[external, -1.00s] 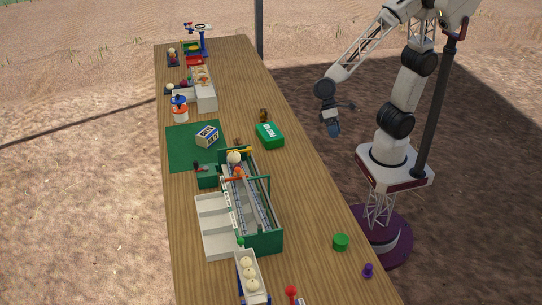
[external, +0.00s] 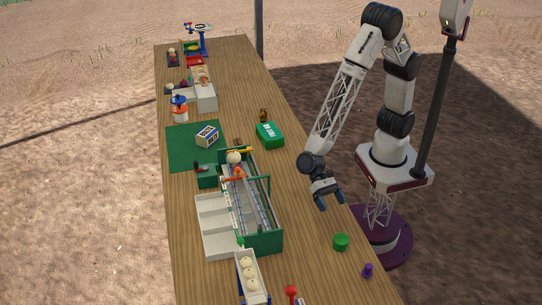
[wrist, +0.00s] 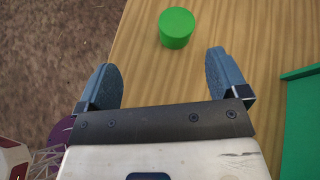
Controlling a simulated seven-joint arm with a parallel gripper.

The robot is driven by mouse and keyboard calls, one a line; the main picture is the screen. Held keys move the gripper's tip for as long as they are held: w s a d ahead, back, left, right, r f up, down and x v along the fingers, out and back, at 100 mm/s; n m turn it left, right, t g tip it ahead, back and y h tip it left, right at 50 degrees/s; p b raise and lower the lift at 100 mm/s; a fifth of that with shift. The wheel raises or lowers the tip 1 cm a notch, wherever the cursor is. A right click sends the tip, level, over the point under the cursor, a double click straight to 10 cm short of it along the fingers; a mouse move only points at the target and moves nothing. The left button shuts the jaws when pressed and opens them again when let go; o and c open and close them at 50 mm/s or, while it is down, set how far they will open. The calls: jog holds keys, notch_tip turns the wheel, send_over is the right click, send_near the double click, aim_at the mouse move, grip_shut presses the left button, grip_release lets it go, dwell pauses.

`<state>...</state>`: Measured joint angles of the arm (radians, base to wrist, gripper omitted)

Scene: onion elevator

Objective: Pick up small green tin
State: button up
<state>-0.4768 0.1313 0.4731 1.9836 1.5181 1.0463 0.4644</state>
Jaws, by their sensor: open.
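The small green tin (external: 341,242) is a short round green cylinder standing upright on the wooden table near its right edge. In the wrist view the tin (wrist: 176,28) is at the top, beyond my fingertips and a little right of the middle between them. My gripper (external: 331,202) is open and empty, its fingers pointing down above the table, up the picture from the tin. In the wrist view my gripper (wrist: 160,75) has its two blue-grey fingers wide apart, with nothing between them.
A conveyor with a green frame (external: 264,240) stands left of the tin. A purple piece (external: 368,270) and a red-topped piece (external: 291,291) stand near it. A green box (external: 270,135) lies farther back. The table (external: 310,225) is clear right around the tin.

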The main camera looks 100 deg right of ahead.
aim_at(340, 236)
jog(key=a+f, duration=0.1)
jog(key=a+f+m, duration=0.1)
jog(key=a+f, duration=0.1)
jog(key=w+a+f+m+y, duration=0.1)
jog(key=a+f, duration=0.1)
jog(key=shift+a+f, duration=0.15)
jog(key=shift+f, duration=0.05)
jog(key=shift+a, duration=0.1)
jog(key=shift+x, duration=1.2)
jog(key=shift+w+x, duration=0.15)
jog(key=shift+x, duration=1.15)
jog(key=shift+w+x, duration=0.1)
jog(key=shift+x, duration=1.15)
jog(key=c, duration=1.1)
jog(key=shift+o, duration=0.2)
